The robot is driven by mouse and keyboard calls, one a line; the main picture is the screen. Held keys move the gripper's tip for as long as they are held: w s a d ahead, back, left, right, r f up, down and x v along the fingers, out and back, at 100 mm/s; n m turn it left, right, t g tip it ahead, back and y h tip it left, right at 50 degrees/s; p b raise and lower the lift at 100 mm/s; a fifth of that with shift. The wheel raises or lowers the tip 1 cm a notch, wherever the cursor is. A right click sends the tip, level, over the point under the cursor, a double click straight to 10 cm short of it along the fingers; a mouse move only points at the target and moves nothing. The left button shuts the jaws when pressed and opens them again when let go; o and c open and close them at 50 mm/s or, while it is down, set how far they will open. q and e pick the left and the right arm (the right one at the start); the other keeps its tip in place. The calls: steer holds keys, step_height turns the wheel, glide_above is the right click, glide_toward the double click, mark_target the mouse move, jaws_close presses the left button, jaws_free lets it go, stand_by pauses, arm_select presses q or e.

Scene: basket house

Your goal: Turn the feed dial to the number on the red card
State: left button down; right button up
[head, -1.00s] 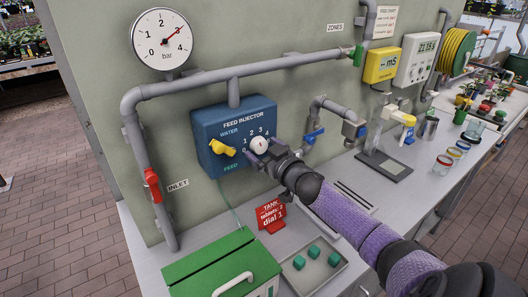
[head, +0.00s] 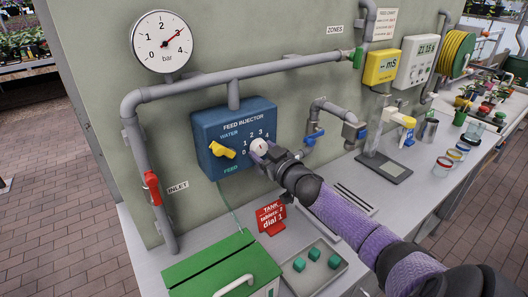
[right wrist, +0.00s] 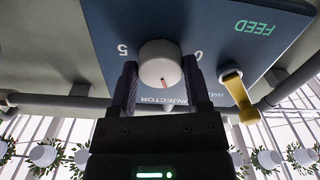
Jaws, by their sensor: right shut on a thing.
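The blue feed injector box (head: 207,127) hangs on the wall, with printed numbers around its white dial (head: 257,151). My right gripper (head: 262,152) is shut on the dial. In the right wrist view, one finger stands on each side of the dial (right wrist: 158,58), and a red mark on it points down the picture toward the gripper's palm. A 5 shows left of the dial there and a 0 right of it. The red card (head: 270,218) stands on the bench below and its bottom line reads "dial 1". My left gripper is out of view.
A yellow lever (head: 221,149) sits on the box left of the dial. Grey pipes with a red valve (head: 152,187) and a blue valve (head: 313,137) run nearby. A green-lidded box (head: 210,262) and a tray (head: 299,286) with green blocks are below.

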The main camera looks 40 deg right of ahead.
steer(key=shift+n, duration=3.7)
steer(key=o, duration=1.3)
